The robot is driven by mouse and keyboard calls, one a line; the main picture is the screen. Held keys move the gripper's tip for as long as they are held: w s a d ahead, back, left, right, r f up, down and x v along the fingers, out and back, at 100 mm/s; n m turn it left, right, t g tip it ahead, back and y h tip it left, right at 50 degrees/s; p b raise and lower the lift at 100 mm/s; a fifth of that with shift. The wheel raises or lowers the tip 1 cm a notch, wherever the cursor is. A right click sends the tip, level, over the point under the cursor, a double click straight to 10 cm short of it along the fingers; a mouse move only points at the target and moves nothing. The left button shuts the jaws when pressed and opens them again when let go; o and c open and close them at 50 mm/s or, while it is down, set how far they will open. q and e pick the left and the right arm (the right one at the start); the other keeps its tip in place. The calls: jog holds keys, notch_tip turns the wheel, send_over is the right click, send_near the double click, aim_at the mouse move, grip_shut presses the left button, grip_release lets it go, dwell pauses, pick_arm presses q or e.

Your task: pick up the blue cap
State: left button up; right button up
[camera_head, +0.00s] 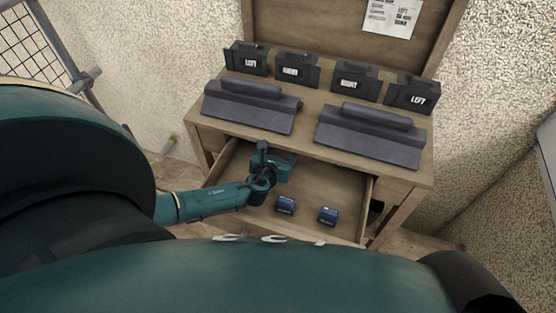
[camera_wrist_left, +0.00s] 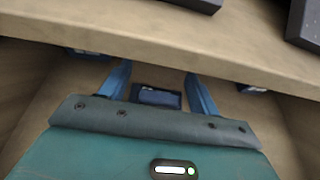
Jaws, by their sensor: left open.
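Several small dark blue caps lie in the open wooden drawer (camera_head: 320,190). In the head view one blue cap (camera_head: 286,205) and another (camera_head: 328,215) sit towards its front. My left gripper (camera_head: 275,171) is over the drawer's left part and hides some of it. In the left wrist view the left gripper (camera_wrist_left: 160,84) is open, its two blue fingers apart. A blue cap (camera_wrist_left: 157,97) shows between the fingers, partly hidden by the gripper body; I cannot tell whether they touch it. Two more blue pieces lie outside the fingers. My right gripper is not in view.
The wooden table (camera_head: 309,148) stands above the drawer; its edge crosses the wrist view near the fingers. The drawer's right part has free room.

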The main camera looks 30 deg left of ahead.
pick_arm(q)
jog(key=c, duration=1.1)
jog(key=shift+o, duration=0.2)
